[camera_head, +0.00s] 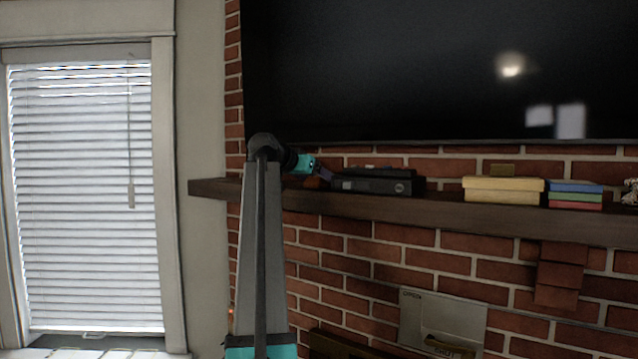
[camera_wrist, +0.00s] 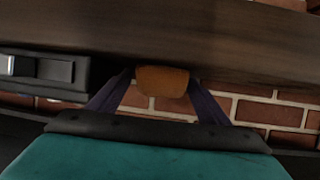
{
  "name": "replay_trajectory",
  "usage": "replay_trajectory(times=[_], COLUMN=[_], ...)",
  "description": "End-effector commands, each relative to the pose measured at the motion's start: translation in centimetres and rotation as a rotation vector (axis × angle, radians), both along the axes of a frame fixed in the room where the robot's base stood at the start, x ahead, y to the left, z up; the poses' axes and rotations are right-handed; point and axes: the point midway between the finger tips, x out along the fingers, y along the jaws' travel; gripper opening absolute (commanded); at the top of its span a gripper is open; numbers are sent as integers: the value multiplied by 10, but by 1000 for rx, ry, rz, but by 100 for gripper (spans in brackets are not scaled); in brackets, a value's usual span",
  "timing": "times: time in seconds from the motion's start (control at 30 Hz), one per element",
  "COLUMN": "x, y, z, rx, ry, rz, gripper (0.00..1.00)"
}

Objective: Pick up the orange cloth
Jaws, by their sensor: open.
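The orange cloth (camera_wrist: 162,81) shows in the wrist view as a small rounded orange piece at the shelf, between the two purple fingers of my gripper (camera_wrist: 160,90). The fingers are apart on either side of it; I cannot tell whether they touch it. In the head view my gripper (camera_head: 328,177) reaches over the left part of the dark wooden shelf (camera_head: 440,210), and the cloth (camera_head: 314,183) shows only as a small dark orange patch under it, partly hidden by my arm.
A black box-shaped device (camera_head: 378,183) stands just right of my gripper; it shows at left in the wrist view (camera_wrist: 45,72). Farther right are yellow boxes (camera_head: 503,190) and stacked coloured boxes (camera_head: 576,195). A large dark screen (camera_head: 440,70) hangs above, on the brick wall.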

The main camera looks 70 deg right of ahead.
Motion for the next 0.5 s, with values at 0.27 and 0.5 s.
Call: replay_trajectory(times=[0.27, 0.5], x=[0, 0], y=[0, 0], z=[0, 0], rx=[0, 0], ry=[0, 0], rz=[0, 0], gripper=[64, 27])
